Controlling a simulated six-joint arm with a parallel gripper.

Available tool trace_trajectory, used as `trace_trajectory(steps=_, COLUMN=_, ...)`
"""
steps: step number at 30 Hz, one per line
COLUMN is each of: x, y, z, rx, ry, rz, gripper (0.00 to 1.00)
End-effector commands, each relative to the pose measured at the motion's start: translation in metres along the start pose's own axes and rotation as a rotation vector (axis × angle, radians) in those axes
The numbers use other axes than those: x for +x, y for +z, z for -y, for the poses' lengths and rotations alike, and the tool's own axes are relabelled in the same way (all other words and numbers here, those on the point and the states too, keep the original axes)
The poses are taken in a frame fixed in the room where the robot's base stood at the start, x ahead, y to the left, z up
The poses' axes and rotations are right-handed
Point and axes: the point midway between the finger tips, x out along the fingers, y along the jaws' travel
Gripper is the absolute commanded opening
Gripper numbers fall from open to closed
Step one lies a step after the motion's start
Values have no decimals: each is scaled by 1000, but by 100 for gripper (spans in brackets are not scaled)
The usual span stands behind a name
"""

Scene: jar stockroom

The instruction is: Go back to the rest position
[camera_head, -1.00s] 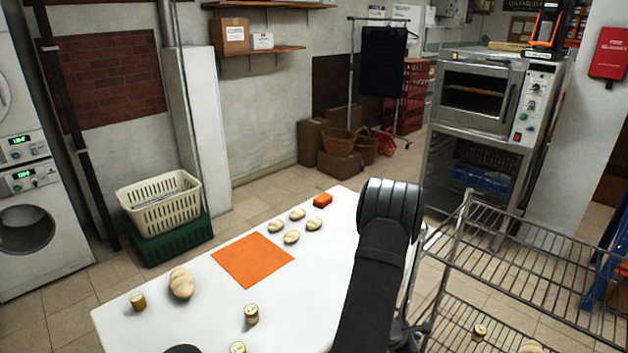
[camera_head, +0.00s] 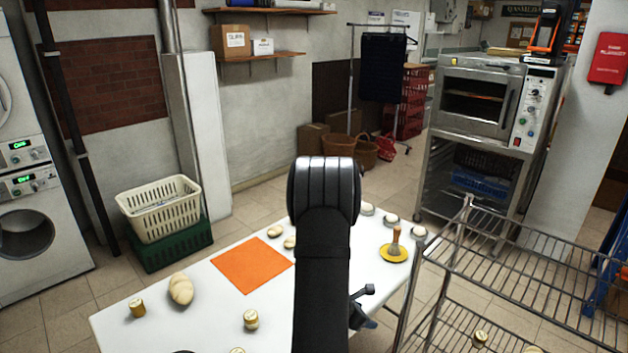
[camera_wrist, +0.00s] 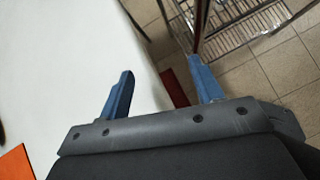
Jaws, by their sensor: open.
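My gripper (camera_wrist: 160,66) is open in the wrist view, its two blue fingers apart with nothing between them. It hangs over the right edge of the white table (camera_head: 130,333). In the head view only a small part of it shows at the right of my dark arm, which rises in front of the table. The arm hides the table's middle and some of the things there.
The table holds an orange mat (camera_head: 251,265), a bread loaf (camera_head: 181,289), rolls (camera_head: 275,231), several jars (camera_head: 251,319) and a yellow dish (camera_head: 394,254) with a brush-like thing. A wire rack (camera_head: 500,240) stands close on the right.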

Motion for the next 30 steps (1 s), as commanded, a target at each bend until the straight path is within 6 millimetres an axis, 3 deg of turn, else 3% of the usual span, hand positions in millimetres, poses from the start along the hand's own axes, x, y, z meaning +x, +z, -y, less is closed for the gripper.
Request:
trace_trajectory(steps=18, x=-85, y=-6, z=-93, rx=-191, ry=199, rz=-21, gripper=60)
trace_trajectory(steps=30, x=-133, y=-15, z=-135, rx=-284, ry=303, rz=-23, gripper=60)
